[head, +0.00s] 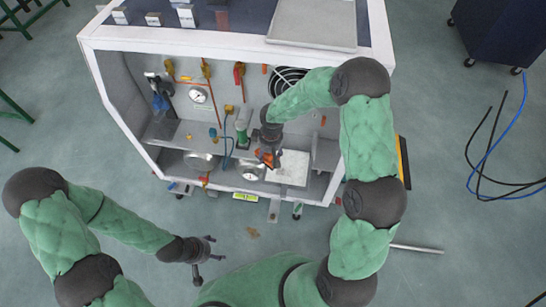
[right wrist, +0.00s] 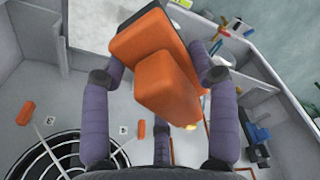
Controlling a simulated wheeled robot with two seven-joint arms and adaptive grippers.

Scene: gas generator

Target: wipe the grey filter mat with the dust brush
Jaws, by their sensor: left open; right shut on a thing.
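My right gripper (head: 268,150) reaches into the open cabinet and is shut on the dust brush. In the right wrist view the brush (right wrist: 150,60) is an orange block between the purple fingers, and its bristles cannot be made out. In the head view the brush (head: 265,157) is small and partly covered by the gripper. A pale, speckled square (head: 291,168), likely the grey filter mat, lies to the right of the brush. I cannot tell whether the brush touches it. My left gripper (head: 208,257) is open and empty, outside the cabinet at lower left.
The white-framed cabinet (head: 225,45) has walls close around my right arm. Gauges, valves and pipes line its back and left side. A round black grille (right wrist: 65,155) lies near the right gripper. A dark cart (head: 505,35) and loose cables (head: 490,150) are at right.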

